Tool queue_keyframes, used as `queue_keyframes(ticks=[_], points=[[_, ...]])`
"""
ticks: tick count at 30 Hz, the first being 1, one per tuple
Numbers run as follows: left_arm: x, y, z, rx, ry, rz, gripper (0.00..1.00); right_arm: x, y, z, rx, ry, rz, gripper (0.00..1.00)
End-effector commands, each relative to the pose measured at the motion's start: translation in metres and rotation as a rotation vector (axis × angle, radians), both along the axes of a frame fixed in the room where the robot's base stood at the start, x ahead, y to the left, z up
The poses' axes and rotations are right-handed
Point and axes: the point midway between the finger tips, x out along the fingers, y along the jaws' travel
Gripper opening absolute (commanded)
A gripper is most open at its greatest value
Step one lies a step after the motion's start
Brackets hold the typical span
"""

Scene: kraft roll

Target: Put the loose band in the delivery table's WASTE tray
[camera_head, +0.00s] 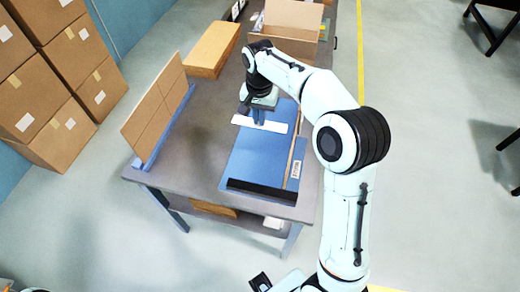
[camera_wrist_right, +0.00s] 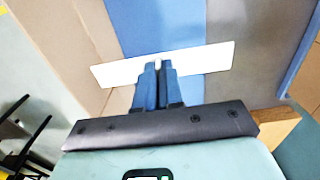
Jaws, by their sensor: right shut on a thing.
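A flat white strip, which looks like the loose band (camera_head: 279,127), is held crosswise by my right gripper (camera_head: 259,122) over a blue surface (camera_head: 250,165) on the grey table. In the right wrist view the fingers of my right gripper (camera_wrist_right: 158,68) are shut on the middle of the white strip (camera_wrist_right: 207,61), which sticks out on both sides. I cannot tell whether the strip touches the blue surface. No WASTE lettering is readable, so I cannot pick out that tray. A dark part at the bottom of the head view may be my left gripper; its jaws are unclear.
A black bar (camera_head: 262,192) crosses the blue surface's near end, with a small white label (camera_head: 296,169) beside it. An upright brown panel (camera_head: 155,110) stands at the table's left. A long carton (camera_head: 212,48) and an open box (camera_head: 292,30) are behind. Stacked cartons (camera_head: 45,85) stand left.

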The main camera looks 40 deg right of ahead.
Motion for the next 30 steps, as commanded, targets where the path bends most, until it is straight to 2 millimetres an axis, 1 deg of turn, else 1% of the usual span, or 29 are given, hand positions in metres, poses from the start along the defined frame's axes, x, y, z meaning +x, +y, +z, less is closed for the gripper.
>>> queue_keyframes(ticks=[1,6,9,12,17,24,27,30], points=[[-0.003,0.000,-0.005,0.000,0.003,0.000,0.43,-0.002,0.000,-0.020,0.001,0.008,0.000,0.00],[-0.007,0.000,-0.013,0.000,0.008,0.000,0.43,-0.002,0.000,-0.065,0.000,0.008,0.001,0.00],[-0.008,0.000,-0.015,0.000,0.009,0.000,0.43,-0.001,0.000,-0.086,0.000,0.004,0.002,0.00],[-0.009,0.000,-0.016,0.000,0.010,0.000,0.43,-0.001,0.000,-0.100,0.000,0.004,0.002,0.00],[-0.009,0.000,-0.017,-0.001,0.011,0.000,0.43,0.000,0.000,-0.110,0.000,0.001,0.003,0.00],[-0.011,0.000,-0.021,0.000,0.012,0.000,0.43,-0.001,0.000,-0.151,0.000,0.004,0.003,0.00],[-0.011,0.000,-0.021,0.000,0.013,0.000,0.43,0.000,0.000,-0.161,0.000,0.001,0.004,0.00],[-0.011,0.000,-0.021,0.000,0.013,0.000,0.43,0.000,0.000,-0.164,-0.001,0.001,0.004,0.00]])
